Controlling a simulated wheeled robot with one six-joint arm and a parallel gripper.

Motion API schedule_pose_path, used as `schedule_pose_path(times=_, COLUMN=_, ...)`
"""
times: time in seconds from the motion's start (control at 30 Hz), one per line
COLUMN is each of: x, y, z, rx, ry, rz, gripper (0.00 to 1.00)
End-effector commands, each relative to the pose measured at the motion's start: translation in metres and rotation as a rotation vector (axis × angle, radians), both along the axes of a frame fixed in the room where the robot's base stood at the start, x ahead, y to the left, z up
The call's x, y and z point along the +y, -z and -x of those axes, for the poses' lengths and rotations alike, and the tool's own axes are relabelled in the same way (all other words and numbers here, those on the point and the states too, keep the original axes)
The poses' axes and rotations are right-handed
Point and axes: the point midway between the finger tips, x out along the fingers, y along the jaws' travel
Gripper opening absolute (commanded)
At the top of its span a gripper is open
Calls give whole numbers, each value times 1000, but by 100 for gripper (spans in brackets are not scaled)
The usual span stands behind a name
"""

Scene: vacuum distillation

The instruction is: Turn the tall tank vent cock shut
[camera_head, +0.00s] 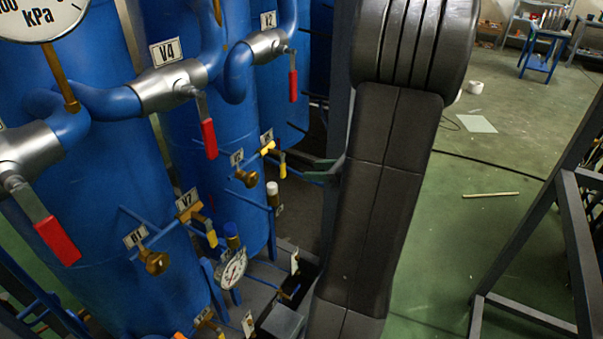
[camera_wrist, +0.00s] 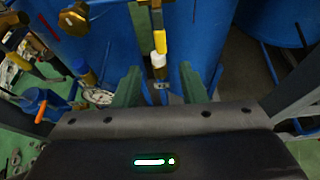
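A small cock with a yellow lever (camera_head: 282,165) sits on the further blue tank, its lever hanging down. A yellow lever (camera_wrist: 160,42), apparently the same one, hangs down in the wrist view. I cannot read its label well enough to confirm that it is the vent cock. My gripper (camera_head: 316,171) reaches out from behind my arm, just right of this lever. In the wrist view my gripper (camera_wrist: 160,86) has its two green fingers apart, with nothing held. The lever and a white-capped fitting (camera_wrist: 159,66) show beyond the gap; I see no contact.
Red-handled valves V4 (camera_head: 208,138) and V2 (camera_head: 293,86) are higher up. A brass knob (camera_head: 246,179), another yellow lever (camera_head: 211,232) and a dial gauge (camera_head: 233,268) are close by.

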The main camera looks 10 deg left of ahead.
Motion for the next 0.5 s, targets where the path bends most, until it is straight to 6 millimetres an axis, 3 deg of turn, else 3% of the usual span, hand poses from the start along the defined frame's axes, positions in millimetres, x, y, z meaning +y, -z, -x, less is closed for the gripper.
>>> schedule_pose_path(times=0.2, x=-17, y=-7, z=6, rx=-1, ry=0, rz=-1, gripper=38)
schedule_pose_path(times=0.5, x=-19, y=-8, z=7, rx=-1, ry=-1, rz=0, gripper=38)
